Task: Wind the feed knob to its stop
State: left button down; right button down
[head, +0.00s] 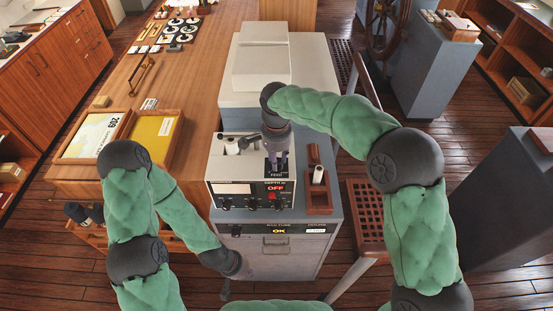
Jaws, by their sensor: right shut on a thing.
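The echo-sounder-like instrument, a pale box with a dark front panel (232,203), stands on a grey cabinet. My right gripper (277,163) points down onto its top at the label reading FEED, with its fingers shut on the feed knob. The knob itself is mostly hidden by the fingers, so its turn angle does not show. A red OFF display is lit on the front panel. My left gripper (234,284) hangs low in front of the cabinet, apart from the instrument; its fingers are too small and dark to read.
A wooden holder (318,207) with a white roll stands right of the instrument. A pale cover (262,62) is behind it. A wooden counter (190,75) with trays lies left. A grated wooden seat (366,215) stands right, near my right arm.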

jog(key=m, duration=0.4)
jog(key=shift+f+m+b, duration=0.15)
jog(key=shift+m+b, duration=0.15)
jog(key=shift+b, duration=0.05)
jog(key=shift+m, duration=1.9)
jog(key=c, duration=0.9)
grip_release()
notch_tip(320, 180, up, 12)
